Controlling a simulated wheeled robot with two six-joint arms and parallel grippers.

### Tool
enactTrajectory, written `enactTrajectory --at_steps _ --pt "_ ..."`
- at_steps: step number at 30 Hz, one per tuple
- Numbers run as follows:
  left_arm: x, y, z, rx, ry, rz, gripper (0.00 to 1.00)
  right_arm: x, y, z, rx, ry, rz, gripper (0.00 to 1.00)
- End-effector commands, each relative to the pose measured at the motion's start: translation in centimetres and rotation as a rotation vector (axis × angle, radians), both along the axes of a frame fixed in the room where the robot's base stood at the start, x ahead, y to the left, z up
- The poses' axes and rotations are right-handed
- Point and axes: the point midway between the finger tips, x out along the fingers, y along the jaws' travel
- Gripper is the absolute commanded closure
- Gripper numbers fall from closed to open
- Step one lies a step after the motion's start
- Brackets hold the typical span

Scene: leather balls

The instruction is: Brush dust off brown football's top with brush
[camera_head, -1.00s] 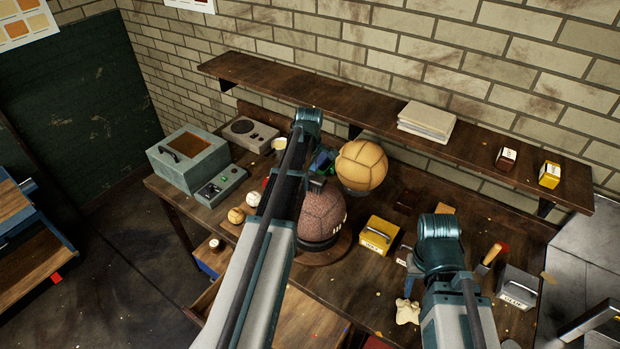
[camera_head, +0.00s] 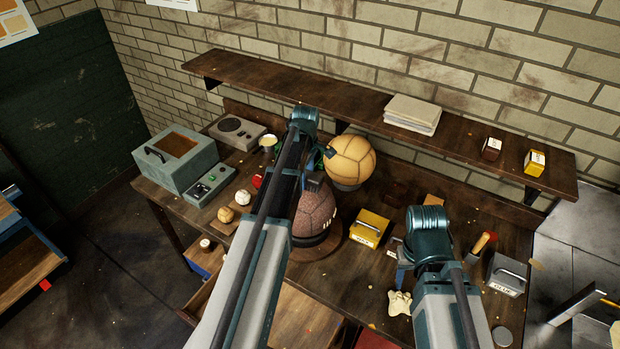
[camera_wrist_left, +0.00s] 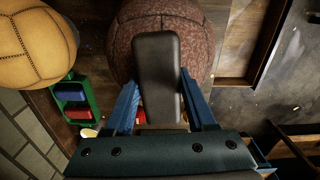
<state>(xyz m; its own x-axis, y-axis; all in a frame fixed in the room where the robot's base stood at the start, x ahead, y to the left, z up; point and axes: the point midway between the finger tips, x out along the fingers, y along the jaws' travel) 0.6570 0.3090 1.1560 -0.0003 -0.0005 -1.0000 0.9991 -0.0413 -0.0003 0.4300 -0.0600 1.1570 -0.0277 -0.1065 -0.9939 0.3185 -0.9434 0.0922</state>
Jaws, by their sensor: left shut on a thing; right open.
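The brown football (camera_head: 315,212) is a dark, pebbled leather ball on a round wooden stand (camera_head: 330,246) on the bench. It also shows in the left wrist view (camera_wrist_left: 198,45). My left gripper (camera_wrist_left: 158,84) is shut on a dark grey, long block, seemingly the brush (camera_wrist_left: 157,58). The block lies in front of the football in that view. Its bristles are hidden, and I cannot tell whether it touches the ball. My left arm covers part of the football in the head view. My right gripper (camera_head: 403,260) is open, low over the bench, partly hidden behind its arm.
A tan ball (camera_head: 352,160) stands behind the football. A yellow box (camera_head: 369,229) is to its right, and a grey box (camera_head: 506,274) farther right. Baseballs (camera_head: 243,197) and a grey-green case (camera_head: 176,160) are at left. A shelf (camera_head: 300,90) runs along the wall above.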

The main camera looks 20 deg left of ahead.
Motion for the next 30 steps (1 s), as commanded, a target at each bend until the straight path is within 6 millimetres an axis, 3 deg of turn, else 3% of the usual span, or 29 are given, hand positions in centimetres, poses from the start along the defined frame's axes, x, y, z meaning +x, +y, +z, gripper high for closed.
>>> enactTrajectory --at_steps 7,13,20,30 --pt "0.2 2.6 0.1 0.001 0.0 0.003 0.89 0.0 0.0 0.1 0.0 0.0 0.0 0.53" --pt "0.1 3.4 0.1 0.001 0.0 0.0 0.89 0.0 0.0 0.2 0.0 0.0 0.0 0.53" --pt "0.1 2.7 0.1 0.001 0.0 -0.001 0.89 0.0 0.0 0.1 0.0 0.0 0.0 0.53" --pt "-0.1 -0.3 0.0 0.001 0.0 -0.001 0.89 0.0 0.0 0.0 0.0 0.0 0.0 0.53"
